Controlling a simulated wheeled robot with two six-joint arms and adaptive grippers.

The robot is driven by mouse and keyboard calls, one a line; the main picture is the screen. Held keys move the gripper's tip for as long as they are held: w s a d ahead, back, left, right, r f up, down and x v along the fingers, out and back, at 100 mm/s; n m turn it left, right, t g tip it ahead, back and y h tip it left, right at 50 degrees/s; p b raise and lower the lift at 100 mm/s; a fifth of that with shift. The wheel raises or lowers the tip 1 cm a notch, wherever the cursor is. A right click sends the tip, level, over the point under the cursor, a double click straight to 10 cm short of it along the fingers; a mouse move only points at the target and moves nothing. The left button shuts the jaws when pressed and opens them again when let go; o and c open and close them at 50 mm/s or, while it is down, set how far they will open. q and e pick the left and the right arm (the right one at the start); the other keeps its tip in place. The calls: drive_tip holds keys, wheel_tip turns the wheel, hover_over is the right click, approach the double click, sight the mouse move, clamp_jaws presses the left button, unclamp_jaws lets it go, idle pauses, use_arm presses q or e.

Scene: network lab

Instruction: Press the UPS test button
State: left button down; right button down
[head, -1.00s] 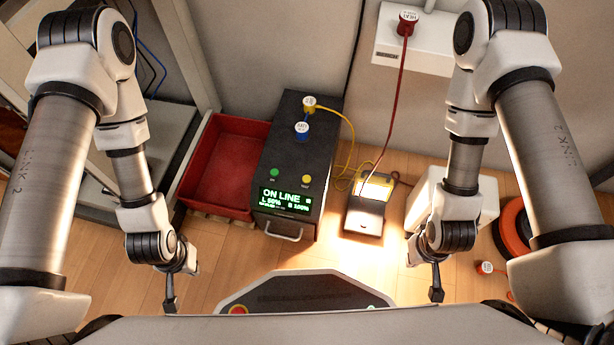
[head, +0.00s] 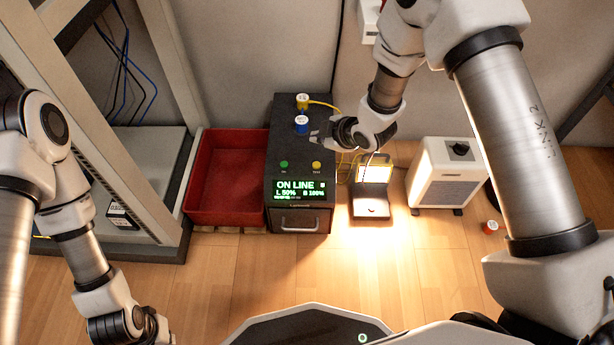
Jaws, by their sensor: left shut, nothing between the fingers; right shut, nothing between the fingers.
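The UPS is a dark box (head: 288,145) on the floor with a lit green display (head: 300,189) reading ON LINE. A yellow test button (head: 316,165) sits on its top near the front, right of a green button (head: 284,164). My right gripper (head: 320,136) is shut and empty. It reaches in from the right over the UPS top, just behind the yellow button in the picture and apart from it. My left gripper (head: 158,328) is at the bottom left edge, far from the UPS. It is shut, and its fingertips are partly cut off.
A blue plug (head: 301,124) and a yellow plug (head: 303,101) stand on the UPS top, close to my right gripper. A red bin (head: 228,180) is at its left. A lit lamp (head: 371,203) and a white heater (head: 447,175) stand at its right. The front floor is clear.

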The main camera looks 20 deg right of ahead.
sight(318, 166)
drive_tip(key=shift+w+d+r, duration=0.1)
drive_tip(key=shift+w+r, duration=0.1)
drive_tip(key=shift+r, duration=0.05)
drive_tip(key=shift+f, duration=0.15)
wheel_tip(318, 166, down, 8)
drive_tip(key=b, duration=0.7)
drive_tip(key=shift+f, duration=0.35)
drive_tip(key=shift+f, duration=0.15)
idle(0.7)
drive_tip(key=shift+f, duration=0.25)
drive_tip(key=shift+f+b, duration=0.35)
drive_tip(key=shift+b, duration=0.05)
idle(0.4)
drive_tip(key=shift+r, duration=0.1)
drive_tip(key=shift+r+p, duration=0.7)
drive_tip(key=shift+p, duration=0.15)
